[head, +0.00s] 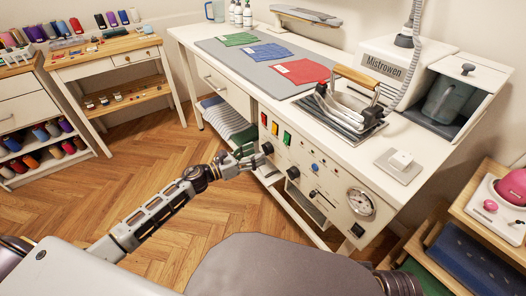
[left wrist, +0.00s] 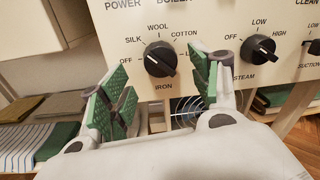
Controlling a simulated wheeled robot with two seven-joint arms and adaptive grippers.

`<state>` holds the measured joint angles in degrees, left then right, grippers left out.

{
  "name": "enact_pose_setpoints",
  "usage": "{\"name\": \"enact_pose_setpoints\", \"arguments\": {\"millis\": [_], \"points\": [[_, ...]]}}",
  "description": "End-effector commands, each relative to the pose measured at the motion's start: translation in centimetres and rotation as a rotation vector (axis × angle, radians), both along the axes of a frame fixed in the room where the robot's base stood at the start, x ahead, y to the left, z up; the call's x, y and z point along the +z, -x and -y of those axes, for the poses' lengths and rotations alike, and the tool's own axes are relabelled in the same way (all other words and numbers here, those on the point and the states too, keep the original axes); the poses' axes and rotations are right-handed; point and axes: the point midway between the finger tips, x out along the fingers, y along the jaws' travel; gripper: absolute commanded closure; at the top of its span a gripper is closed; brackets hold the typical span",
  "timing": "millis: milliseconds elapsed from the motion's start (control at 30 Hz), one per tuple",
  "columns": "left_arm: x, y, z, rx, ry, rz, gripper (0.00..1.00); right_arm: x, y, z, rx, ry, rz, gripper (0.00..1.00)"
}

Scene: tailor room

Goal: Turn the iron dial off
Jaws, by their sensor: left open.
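The iron dial (left wrist: 160,58) is a round black knob on the cream front panel, above the word IRON. In the head view the iron dial (head: 267,148) is just past my left fingertips. My left gripper (head: 246,158) is open and empty. In the left wrist view its green-padded fingers (left wrist: 158,88) stand apart, one on each side below the dial, apparently not touching it. My right gripper is out of view.
The steam dial (left wrist: 258,49) is close to the right finger. Coloured switches (head: 275,129) and a gauge (head: 361,201) share the panel. The iron (head: 345,100) rests on the worktop. A shelf with folded cloth (head: 226,121) is below. The floor in front is clear.

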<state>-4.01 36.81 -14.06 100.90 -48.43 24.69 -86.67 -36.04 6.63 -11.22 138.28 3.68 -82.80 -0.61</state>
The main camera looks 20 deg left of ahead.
Motion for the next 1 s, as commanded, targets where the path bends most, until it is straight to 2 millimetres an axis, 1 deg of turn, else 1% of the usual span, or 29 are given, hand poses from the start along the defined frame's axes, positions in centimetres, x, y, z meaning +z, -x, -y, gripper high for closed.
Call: {"name": "enact_pose_setpoints", "arguments": {"millis": [200,500,700,1000], "points": [[0.1,-1.3,1.1,0.000,0.001,0.001,0.37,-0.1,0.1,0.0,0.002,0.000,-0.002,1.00],[0.0,-2.6,2.4,-0.001,0.001,0.001,0.37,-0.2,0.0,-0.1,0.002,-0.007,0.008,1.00],[0.0,-3.0,2.7,0.000,0.000,0.000,0.37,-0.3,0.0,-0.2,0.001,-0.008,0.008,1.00],[0.0,-3.0,2.8,0.000,0.000,0.000,0.37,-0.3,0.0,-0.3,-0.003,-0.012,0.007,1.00]]}}
